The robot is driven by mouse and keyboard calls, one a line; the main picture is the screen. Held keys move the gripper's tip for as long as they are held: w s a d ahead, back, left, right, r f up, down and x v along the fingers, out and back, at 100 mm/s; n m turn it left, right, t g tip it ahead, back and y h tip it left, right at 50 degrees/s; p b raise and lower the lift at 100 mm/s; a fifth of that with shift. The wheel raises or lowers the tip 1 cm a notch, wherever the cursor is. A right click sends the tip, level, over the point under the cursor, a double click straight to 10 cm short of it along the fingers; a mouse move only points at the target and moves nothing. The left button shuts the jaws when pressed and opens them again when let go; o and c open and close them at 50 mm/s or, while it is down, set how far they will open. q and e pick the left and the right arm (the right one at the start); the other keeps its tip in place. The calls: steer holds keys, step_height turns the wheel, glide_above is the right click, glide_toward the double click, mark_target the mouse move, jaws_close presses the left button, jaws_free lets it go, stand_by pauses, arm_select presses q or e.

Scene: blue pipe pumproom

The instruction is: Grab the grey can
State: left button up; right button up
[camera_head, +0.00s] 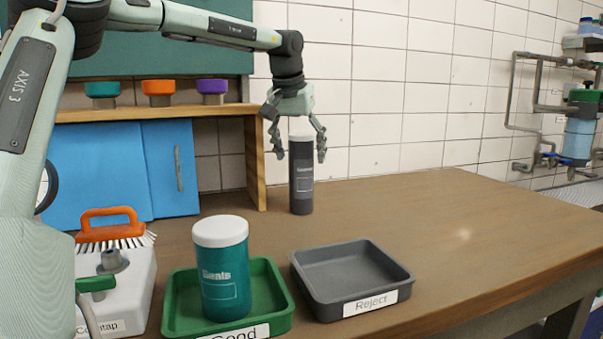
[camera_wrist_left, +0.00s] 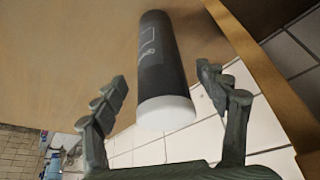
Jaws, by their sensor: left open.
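The grey can (camera_head: 301,182) is tall and dark with a white lid and stands upright on the wooden table near the back wall, right of the shelf. My left gripper (camera_head: 296,152) hangs above it, fingers pointing down and spread open on either side of the lid. In the left wrist view, the grey can (camera_wrist_left: 162,65) lies between the two open fingers (camera_wrist_left: 168,95), its white lid nearest the palm. I see no clear contact between fingers and can. My right gripper is in neither view.
A teal can (camera_head: 224,275) with a white lid stands in the green "Good" tray (camera_head: 273,287). The grey "Reject" tray (camera_head: 341,252) is empty. A wooden shelf (camera_head: 255,160) stands close left of the grey can. The table (camera_head: 460,225) is clear to the right.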

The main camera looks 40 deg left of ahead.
mark_target(301, 165)
arm_select(q)
steer(key=x, duration=0.4)
steer(key=shift+s, duration=0.1)
